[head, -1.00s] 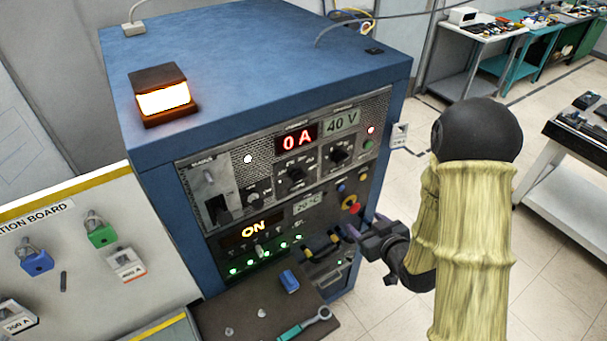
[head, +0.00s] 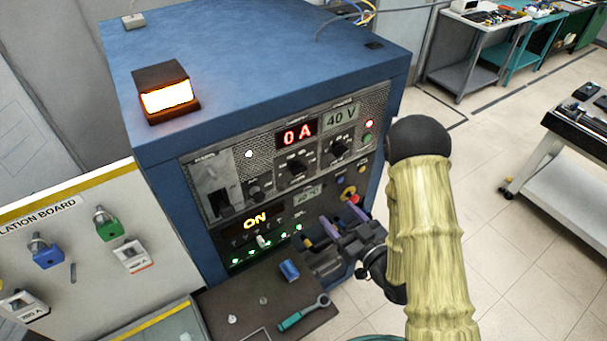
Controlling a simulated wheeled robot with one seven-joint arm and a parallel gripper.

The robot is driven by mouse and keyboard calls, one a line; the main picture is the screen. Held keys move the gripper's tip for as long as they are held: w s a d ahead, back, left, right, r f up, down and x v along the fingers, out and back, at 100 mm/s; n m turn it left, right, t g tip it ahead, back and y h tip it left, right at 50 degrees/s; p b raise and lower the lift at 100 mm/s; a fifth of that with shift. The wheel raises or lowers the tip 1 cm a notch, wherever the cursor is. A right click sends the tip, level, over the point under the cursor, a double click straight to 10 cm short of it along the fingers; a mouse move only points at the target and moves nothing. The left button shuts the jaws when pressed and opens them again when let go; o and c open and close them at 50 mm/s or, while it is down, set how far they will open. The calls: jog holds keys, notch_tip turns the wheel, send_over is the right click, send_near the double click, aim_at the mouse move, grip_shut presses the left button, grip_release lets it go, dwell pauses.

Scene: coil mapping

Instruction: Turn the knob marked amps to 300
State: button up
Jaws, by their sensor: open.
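The blue power cabinet (head: 265,75) has a front panel with a red display reading 0 A (head: 297,133). A dark knob (head: 297,168) sits just below that display; its small markings are too blurred to read. A second dark knob (head: 338,149) sits under the 40 V display (head: 340,117). A smaller knob (head: 257,192) is lower left. My gripper (head: 336,224) is open and empty, in front of the lower right panel. In the picture it is below and right of the knob under 0 A, apart from it, and hides part of the lower panel.
An orange lamp (head: 166,93) glows on the cabinet top. A yellow-and-red button (head: 349,194) is close to my gripper. A dark shelf (head: 230,302) below holds a blue block (head: 289,270) and a teal-handled wrench (head: 304,313). A lock board (head: 80,232) stands at left.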

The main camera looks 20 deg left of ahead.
aim_at(302, 173)
jog(key=b+x, duration=0.5)
jog(key=b, duration=0.5)
jog(key=shift+w+a+f, duration=0.1)
jog(key=shift+w+a, duration=0.05)
jog(key=shift+w, duration=0.05)
jog(key=p+x, duration=0.2)
jog(key=x, duration=0.3)
jog(key=p+x, duration=0.3)
jog(key=x, duration=0.2)
jog(key=shift+w+a+r, duration=0.15)
jog(key=shift+a+r, duration=0.1)
jog(key=shift+w+a+f, duration=0.1)
jog(key=shift+w+a, duration=0.25)
jog(key=shift+w, duration=0.05)
jog(key=c, duration=1)
